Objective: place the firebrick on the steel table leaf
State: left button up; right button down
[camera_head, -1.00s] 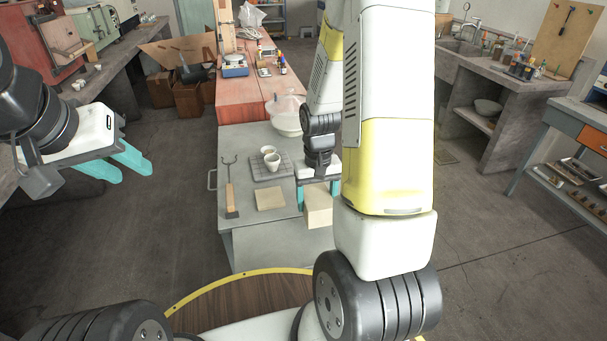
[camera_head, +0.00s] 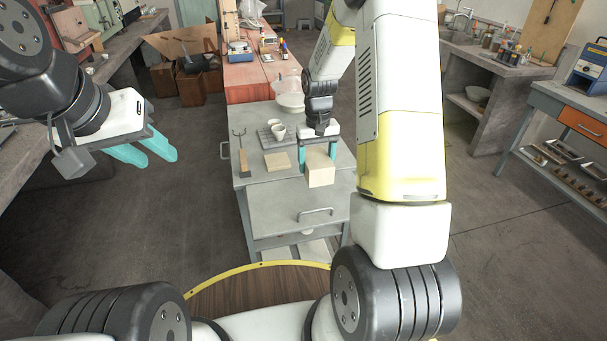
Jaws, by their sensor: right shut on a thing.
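The firebrick (camera_head: 320,171) is a pale, cream-coloured block. My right gripper (camera_head: 317,156) is shut on it, with teal fingers on its left and right sides. My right arm hides part of the table's right side. My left gripper (camera_head: 143,152) is open and empty, to the left of the table.
On the top are a flat tan square (camera_head: 277,161), a two-pronged tool (camera_head: 242,158), cups (camera_head: 278,131) on a grey slab and a translucent bowl (camera_head: 289,96). A reddish bench (camera_head: 250,76) stands behind. Floor on the left is clear.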

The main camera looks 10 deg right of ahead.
jog(key=shift+f, duration=3.6)
jog(key=shift+f, duration=0.1)
jog(key=shift+c, duration=1)
grip_release()
